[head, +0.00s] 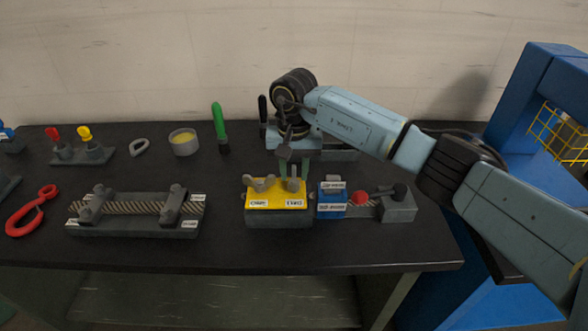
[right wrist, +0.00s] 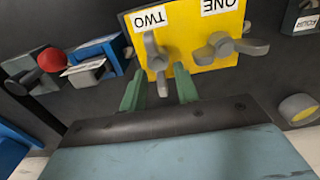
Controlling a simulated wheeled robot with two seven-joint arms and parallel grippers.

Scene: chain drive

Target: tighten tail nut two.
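Tail nut two is the grey wing nut (head: 293,185) on the right of the yellow-topped block (head: 276,195). In the right wrist view this nut (right wrist: 156,62) sits beside the "TWO" label, one wing pointing toward my fingers. The other grey wing nut (right wrist: 220,46) is by the "ONE" label and also shows in the head view (head: 258,184). My right gripper (head: 293,172) is above nut two, pointing down. Its green fingers (right wrist: 160,88) are apart, with the nut's near wing between or just beyond their tips. Contact cannot be told. My left gripper is not in view.
Right of the block stands a blue-and-grey fixture (head: 332,197) with a red knob (head: 360,198). Left is a chain fixture (head: 130,226). A red hook-like tool (head: 33,210), a tin (head: 183,143) and a green-handled tool (head: 220,125) lie further off. A blue frame (head: 532,90) stands right.

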